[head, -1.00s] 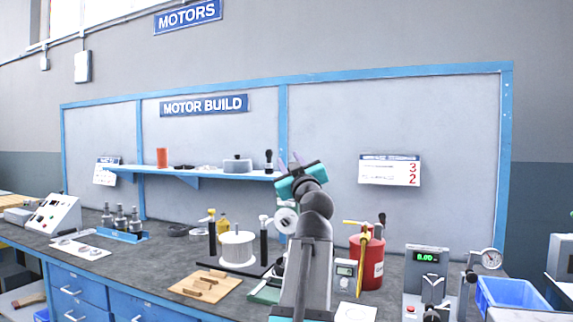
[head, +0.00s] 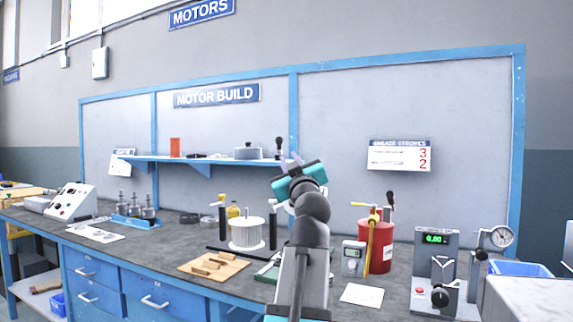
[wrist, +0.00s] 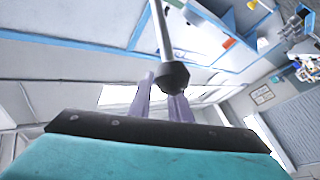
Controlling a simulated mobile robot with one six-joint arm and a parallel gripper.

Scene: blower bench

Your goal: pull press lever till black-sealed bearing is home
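My gripper (head: 289,161) is raised in front of the back panel in the head view, above the bench. Its two pale purple fingers also show in the wrist view (wrist: 160,98); they stand apart with a gap between them. In the wrist view a metal rod (wrist: 160,30) with a dark knob (wrist: 172,76) overlaps the right fingertip; I cannot tell whether they touch. A press cannot be made out clearly; a green base (head: 266,271) shows partly behind my arm. I cannot pick out the black-sealed bearing in either view.
A white spool on a stand (head: 246,234) and a wooden board with blocks (head: 213,266) lie left of my arm. A shelf (head: 200,159) runs behind.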

